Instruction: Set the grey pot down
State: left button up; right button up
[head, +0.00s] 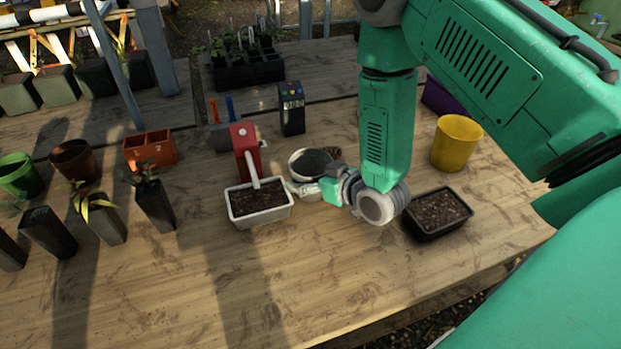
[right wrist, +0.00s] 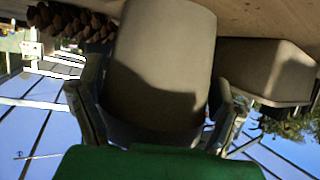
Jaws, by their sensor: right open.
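The grey pot (head: 292,170) stands on the wooden table (head: 300,265) near the middle of the head view, round, with a dark filling and a pale rim. In the right wrist view the grey pot (right wrist: 165,50) fills the centre, seen upside down, between the two fingers. My right gripper (head: 305,190) is open around the near side of the pot. I cannot tell whether the fingers touch it. The pot's lower side is partly hidden by the gripper in the head view. My left gripper is not in view.
A pale soil-filled tray (head: 259,219) sits close left of the gripper, with a red dispenser (head: 243,140) behind it. A black soil tray (head: 437,213) and a yellow pot (head: 456,143) stand at the right. The table's front middle is clear.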

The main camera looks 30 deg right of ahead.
jog(key=shift+w+a, duration=0.1)
jog(key=shift+w, duration=0.05)
jog(key=shift+d+f, duration=0.2)
jog(key=shift+d, duration=0.35)
jog(key=c, duration=0.8)
jog(key=shift+a, duration=0.1)
